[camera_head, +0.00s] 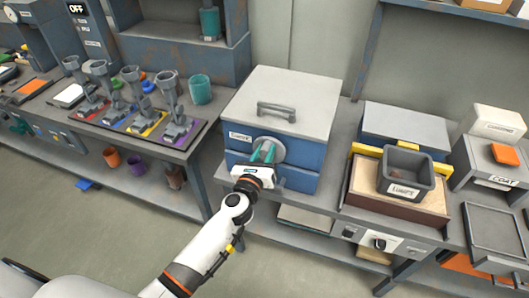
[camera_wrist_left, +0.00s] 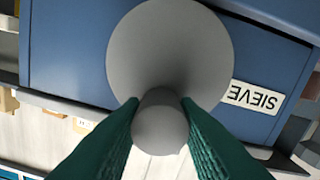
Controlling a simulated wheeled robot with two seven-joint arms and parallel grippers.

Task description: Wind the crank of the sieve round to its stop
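The sieve (camera_head: 276,110) is a blue box with a grey lid and a top handle, standing on the bench in the middle of the head view. Its label (camera_wrist_left: 253,97) reads SIEVE in the left wrist view, upside down. The crank shows there as a round grey disc (camera_wrist_left: 172,42) with a grey knob (camera_wrist_left: 160,122) sticking out towards the camera. My left gripper (camera_head: 262,154) is at the sieve's front, its green fingers on both sides of the knob and seemingly touching it. The fingers partly hide the crank in the head view. My right gripper is not in view.
To the right are a wooden tray with a grey bin (camera_head: 406,174) and a grey box with an orange block (camera_head: 504,154). To the left, several grey tools stand on coloured mats beside a teal cup (camera_head: 200,89). Open floor lies in front of the benches.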

